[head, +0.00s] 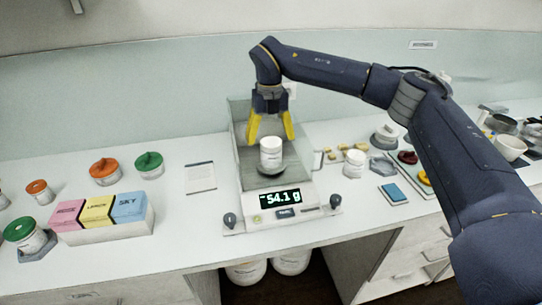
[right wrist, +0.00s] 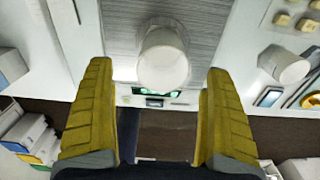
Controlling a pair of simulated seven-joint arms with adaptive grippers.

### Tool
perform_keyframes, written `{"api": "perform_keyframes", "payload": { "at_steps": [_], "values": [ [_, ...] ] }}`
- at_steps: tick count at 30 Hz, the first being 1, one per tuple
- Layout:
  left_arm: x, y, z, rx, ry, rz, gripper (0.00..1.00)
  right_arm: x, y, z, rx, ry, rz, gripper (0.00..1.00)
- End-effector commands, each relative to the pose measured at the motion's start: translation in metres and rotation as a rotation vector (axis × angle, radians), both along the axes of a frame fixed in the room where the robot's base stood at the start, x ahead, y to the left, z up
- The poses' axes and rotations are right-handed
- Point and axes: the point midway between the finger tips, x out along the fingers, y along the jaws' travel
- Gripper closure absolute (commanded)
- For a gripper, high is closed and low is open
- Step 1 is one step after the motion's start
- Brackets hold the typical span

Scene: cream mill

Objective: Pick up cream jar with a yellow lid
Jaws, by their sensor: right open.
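My right gripper (head: 271,138) is open, with yellow fingers pointing down just above and behind the jar. In the right wrist view the jar (right wrist: 163,62) shows in the gap between the spread fingers (right wrist: 160,75), with a space on each side. A yellow round piece (head: 424,178) at the right is partly hidden by my right arm; I cannot tell whether it is a lid. My left gripper is out of view.
Orange-lidded (head: 105,170) and green-lidded (head: 148,164) jars stand at the left, near a pink, yellow and blue box (head: 104,215). Another white jar (head: 354,163) and a blue pad (head: 394,193) are right of the scale. A flat card (head: 201,176) lies left of the scale.

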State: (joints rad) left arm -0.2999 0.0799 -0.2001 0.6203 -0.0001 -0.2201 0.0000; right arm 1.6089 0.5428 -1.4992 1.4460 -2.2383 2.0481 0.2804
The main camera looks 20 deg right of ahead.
Motion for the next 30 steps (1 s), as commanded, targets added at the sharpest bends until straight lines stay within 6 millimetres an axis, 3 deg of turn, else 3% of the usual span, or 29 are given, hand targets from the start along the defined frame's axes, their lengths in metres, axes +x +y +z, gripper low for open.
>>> {"api": "perform_keyframes", "payload": {
  "at_steps": [9,21,30],
  "values": [
    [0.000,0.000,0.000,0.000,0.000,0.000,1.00,0.001,-0.004,-0.038,0.000,0.002,0.000,0.13],
    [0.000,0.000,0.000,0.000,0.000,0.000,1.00,0.002,-0.004,-0.044,0.001,0.000,-0.001,0.13],
    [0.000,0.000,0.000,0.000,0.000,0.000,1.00,0.002,-0.004,-0.044,0.001,0.000,-0.001,0.48]
  ]
}}
